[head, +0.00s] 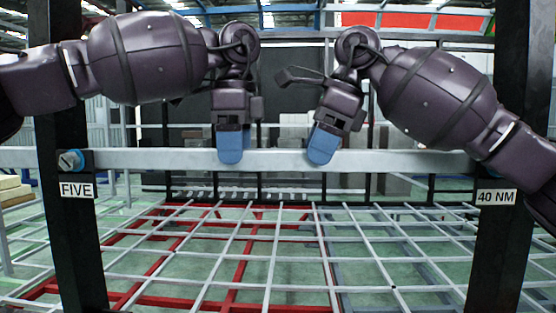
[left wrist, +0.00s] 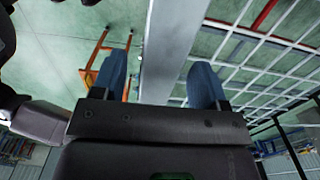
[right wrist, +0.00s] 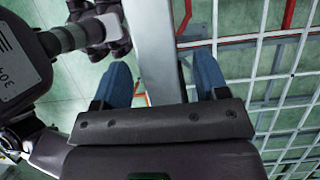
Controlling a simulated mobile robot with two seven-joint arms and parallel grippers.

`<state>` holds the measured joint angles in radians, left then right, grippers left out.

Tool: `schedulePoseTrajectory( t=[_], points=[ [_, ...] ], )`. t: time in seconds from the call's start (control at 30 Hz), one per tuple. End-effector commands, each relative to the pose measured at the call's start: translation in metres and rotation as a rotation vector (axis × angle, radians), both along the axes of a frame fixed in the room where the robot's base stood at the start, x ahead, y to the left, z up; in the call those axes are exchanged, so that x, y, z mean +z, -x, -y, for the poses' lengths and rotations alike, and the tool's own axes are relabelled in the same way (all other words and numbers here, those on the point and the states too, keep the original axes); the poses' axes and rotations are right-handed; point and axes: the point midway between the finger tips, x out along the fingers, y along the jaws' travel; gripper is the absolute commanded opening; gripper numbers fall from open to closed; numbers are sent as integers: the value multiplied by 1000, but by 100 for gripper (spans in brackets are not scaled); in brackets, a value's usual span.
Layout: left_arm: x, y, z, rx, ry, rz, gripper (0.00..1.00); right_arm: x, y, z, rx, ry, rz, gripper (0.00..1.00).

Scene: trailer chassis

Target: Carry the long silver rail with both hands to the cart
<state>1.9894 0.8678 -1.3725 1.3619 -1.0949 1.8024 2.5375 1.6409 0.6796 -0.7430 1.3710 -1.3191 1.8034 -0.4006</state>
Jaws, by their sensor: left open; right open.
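The long silver rail (head: 400,161) runs level across the head view, in line with two dark uprights. My left gripper (head: 230,150) points down at the rail left of its middle. In the left wrist view the open blue fingers (left wrist: 160,88) stand on either side of the rail (left wrist: 172,45), with gaps visible. My right gripper (head: 322,148) is over the rail right of its middle, slightly tilted. In the right wrist view its open fingers (right wrist: 170,82) also straddle the rail (right wrist: 157,50). I cannot identify a cart for certain.
A dark upright labelled FIVE (head: 72,235) stands at left, with a blue-ringed bolt (head: 70,161) by the rail. Another upright labelled 40 NM (head: 497,240) stands at right. A silver grid (head: 250,238) lies below, over red framing. Pale green floor shows through it.

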Motion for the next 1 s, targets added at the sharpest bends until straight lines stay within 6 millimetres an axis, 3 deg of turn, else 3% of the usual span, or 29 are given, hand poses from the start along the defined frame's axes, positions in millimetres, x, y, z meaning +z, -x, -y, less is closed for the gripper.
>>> schedulePoseTrajectory(
  t=[0.2,0.5,0.9,1.0],
  points=[
    [-11,0,0,1,1,0,67,-10,0,-4,1,-2,0,67],
    [-11,0,0,1,1,0,66,-10,0,-5,1,-1,0,66],
    [-11,0,0,0,1,0,4,-10,0,-4,0,-1,0,4],
    [-11,0,0,1,1,0,0,-10,0,-4,0,-1,0,0]
  ],
)
